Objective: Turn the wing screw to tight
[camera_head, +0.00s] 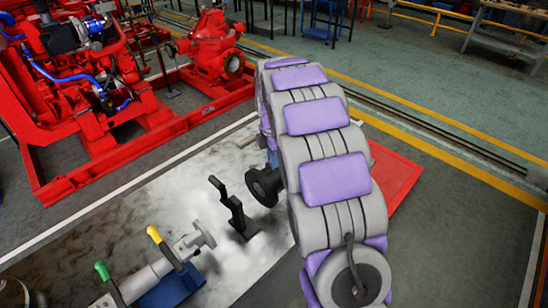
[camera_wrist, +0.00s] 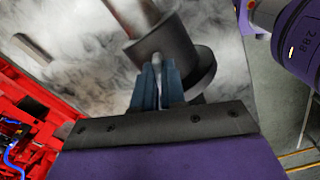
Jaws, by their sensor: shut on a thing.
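In the wrist view my gripper (camera_wrist: 158,88) has its blue fingers closed on a small grey wing screw (camera_wrist: 157,58) at the side of a dark cylindrical part (camera_wrist: 172,38). Only the tip of the wing screw shows between the fingers; the rest is hidden, so I cannot tell how tight it is. The dark part has a wider round flange, and a shaft (camera_wrist: 138,14) enters its far end. In the head view the dark flanged part (camera_head: 265,186) shows beside my arm. My arm hides the fingers and the wing screw there.
In the head view a black upright bracket (camera_head: 234,208) stands left of the dark part. A grey pipe assembly with yellow and green handles (camera_head: 158,268) lies at lower left. A red pumpset (camera_head: 95,90) fills the upper left. Open floor lies to the right.

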